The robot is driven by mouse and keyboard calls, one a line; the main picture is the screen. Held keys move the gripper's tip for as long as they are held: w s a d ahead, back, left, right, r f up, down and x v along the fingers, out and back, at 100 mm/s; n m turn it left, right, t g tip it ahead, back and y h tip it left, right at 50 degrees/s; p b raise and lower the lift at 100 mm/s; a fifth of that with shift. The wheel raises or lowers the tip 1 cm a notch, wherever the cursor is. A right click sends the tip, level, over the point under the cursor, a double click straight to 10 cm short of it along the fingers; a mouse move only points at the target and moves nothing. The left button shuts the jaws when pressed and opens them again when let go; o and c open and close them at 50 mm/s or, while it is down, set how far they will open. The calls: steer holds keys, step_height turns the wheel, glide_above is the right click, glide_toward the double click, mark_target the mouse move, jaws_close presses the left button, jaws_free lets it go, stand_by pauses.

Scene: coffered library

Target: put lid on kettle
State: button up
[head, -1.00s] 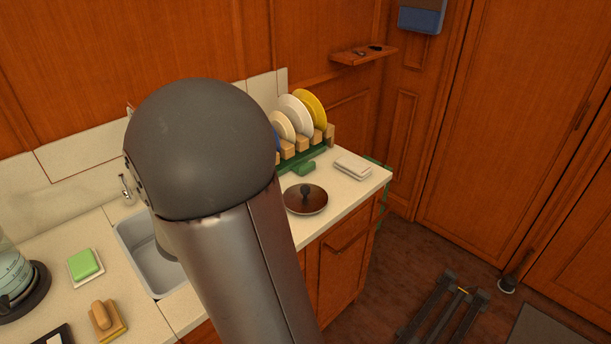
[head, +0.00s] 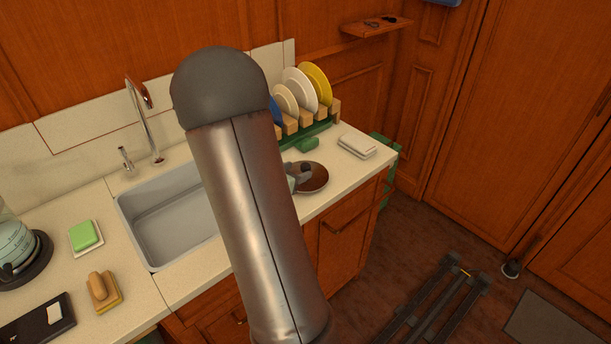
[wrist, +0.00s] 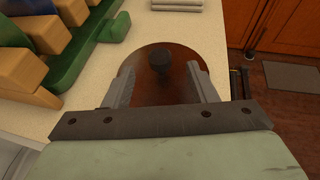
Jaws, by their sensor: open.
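The lid (head: 314,178) is a round, dark brown disc with a black knob, lying on the counter right of the sink. In the wrist view the lid (wrist: 172,66) lies ahead, with its knob (wrist: 160,62) between my open fingers. My gripper (wrist: 162,88) is open and empty, close over the lid; whether the fingers touch it I cannot tell. In the head view my gripper (head: 302,172) is partly hidden behind my arm. The kettle (head: 14,245), glassy with a dark base, stands at the far left edge, partly cut off.
A dish rack (head: 308,130) with several plates stands behind the lid. A folded cloth (head: 357,145) lies at the counter's right end. The sink (head: 165,220) and tall faucet (head: 148,120) lie left of my arm. Green soap (head: 85,235) and a brush (head: 103,290) sit near the kettle.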

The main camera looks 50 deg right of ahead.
mark_target(305, 165)
steer(key=x, duration=0.2)
steer(key=p+x, duration=0.1)
steer(key=x, duration=0.1)
steer(key=shift+d+r, duration=0.3)
steer(key=shift+r, duration=0.05)
steer(key=shift+d+f, duration=0.2)
steer(key=shift+d, duration=0.25)
steer(key=c, duration=1.1)
